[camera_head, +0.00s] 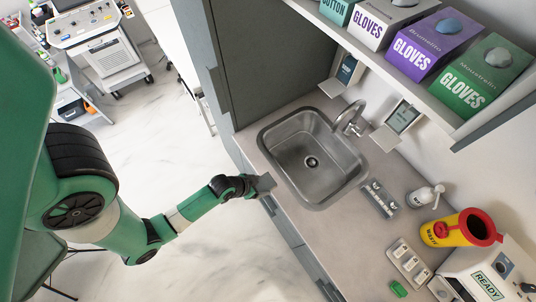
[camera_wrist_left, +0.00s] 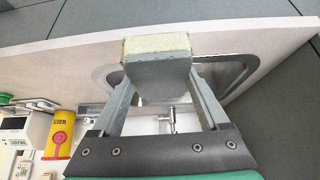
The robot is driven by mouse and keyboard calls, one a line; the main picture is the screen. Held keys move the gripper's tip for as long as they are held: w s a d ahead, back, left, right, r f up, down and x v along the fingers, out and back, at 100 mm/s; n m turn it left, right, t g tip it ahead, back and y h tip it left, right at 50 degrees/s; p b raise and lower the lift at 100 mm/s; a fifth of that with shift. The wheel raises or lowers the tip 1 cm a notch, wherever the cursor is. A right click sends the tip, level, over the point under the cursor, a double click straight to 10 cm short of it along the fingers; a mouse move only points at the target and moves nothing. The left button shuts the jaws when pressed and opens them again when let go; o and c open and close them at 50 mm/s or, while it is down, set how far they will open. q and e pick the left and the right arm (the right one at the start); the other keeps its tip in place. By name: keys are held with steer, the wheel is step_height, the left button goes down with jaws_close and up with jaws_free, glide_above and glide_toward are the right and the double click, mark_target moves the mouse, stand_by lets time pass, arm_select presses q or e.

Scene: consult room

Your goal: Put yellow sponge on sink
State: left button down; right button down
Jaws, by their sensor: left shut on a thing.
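The yellow sponge (camera_wrist_left: 155,44) shows in the left wrist view as a pale yellow strip at the far end of a grey block between the fingers. In the head view it is hidden or too small to pick out. My left gripper (camera_head: 262,185) is shut on it, at the counter's front edge, just left of the sink. The gripper also shows in the left wrist view (camera_wrist_left: 157,78). The steel sink (camera_head: 288,143) is an empty basin with a drain and a tap. It lies partly behind the sponge in the left wrist view (camera_wrist_left: 240,70). My right gripper is not in view.
Along the counter (camera_head: 350,232), right of the sink, are a grey rack (camera_head: 381,202), a white pump bottle (camera_head: 425,196), a yellow waste bin (camera_head: 455,231), a white tray (camera_head: 409,262) and a green block (camera_head: 398,289). A shelf with glove boxes (camera_head: 432,45) overhangs the back.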

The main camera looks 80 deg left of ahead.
mark_target(257, 186)
arm_select(q)
steer(key=s+b+x, duration=0.1)
steer(key=b+x, duration=0.1)
steer(key=x, duration=0.6)
steer(key=shift+w+f, duration=0.15)
steer(key=shift+f, duration=0.55)
steer(key=shift+f, duration=0.2)
jaws_free()
steer(key=shift+r, duration=0.1)
steer(key=p+v, duration=0.3)
steer(key=v, duration=0.9)
steer(key=shift+r, duration=0.15)
